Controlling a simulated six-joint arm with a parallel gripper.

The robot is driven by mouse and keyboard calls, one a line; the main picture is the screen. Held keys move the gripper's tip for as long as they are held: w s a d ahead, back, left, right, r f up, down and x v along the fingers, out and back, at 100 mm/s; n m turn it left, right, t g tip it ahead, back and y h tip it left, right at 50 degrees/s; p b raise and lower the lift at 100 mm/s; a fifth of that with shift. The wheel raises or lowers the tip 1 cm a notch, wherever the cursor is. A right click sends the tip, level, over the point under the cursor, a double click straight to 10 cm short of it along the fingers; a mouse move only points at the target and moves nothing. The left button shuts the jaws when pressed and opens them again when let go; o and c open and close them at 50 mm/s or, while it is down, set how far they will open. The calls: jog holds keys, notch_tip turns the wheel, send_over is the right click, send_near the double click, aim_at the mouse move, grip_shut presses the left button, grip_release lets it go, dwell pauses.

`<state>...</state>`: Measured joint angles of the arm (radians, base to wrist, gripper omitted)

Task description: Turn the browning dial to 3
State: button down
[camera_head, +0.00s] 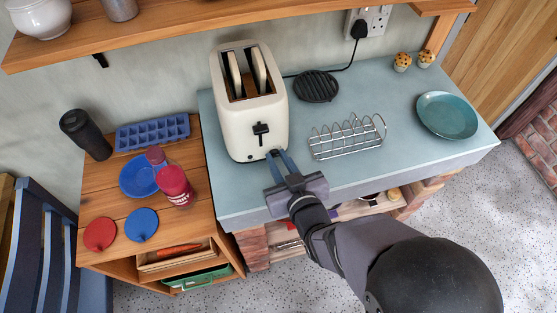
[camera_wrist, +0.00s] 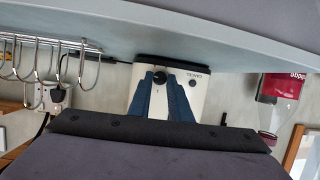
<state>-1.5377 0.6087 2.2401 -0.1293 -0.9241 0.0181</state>
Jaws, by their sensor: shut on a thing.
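The cream toaster (camera_head: 249,112) stands on the blue-grey counter with two bread slices (camera_head: 258,68) in its slots. Its black lever (camera_head: 261,131) is on the front face. My gripper (camera_head: 276,155) reaches the lower right of that face, its blue fingers close together. In the wrist view the toaster (camera_wrist: 193,98) appears upside down, and my gripper (camera_wrist: 160,80) is shut on the small dark browning dial (camera_wrist: 159,76). The fingers cover most of the dial. I cannot read its numbers or setting.
A wire toast rack (camera_head: 346,137) stands right of the toaster, with a black round trivet (camera_head: 316,86) behind it. A teal plate (camera_head: 446,115) lies further right. A wooden side unit (camera_head: 108,178) at left holds a red-labelled bottle (camera_head: 175,186). A shelf (camera_head: 170,33) runs above.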

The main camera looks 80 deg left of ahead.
jog(key=c, duration=1.6)
grip_release()
jog(key=shift+c, duration=0.2)
jog(key=shift+d, duration=0.15)
jog(key=shift+b+v, duration=0.85)
jog(key=shift+v, duration=2.7)
jog(key=shift+r, duration=0.1)
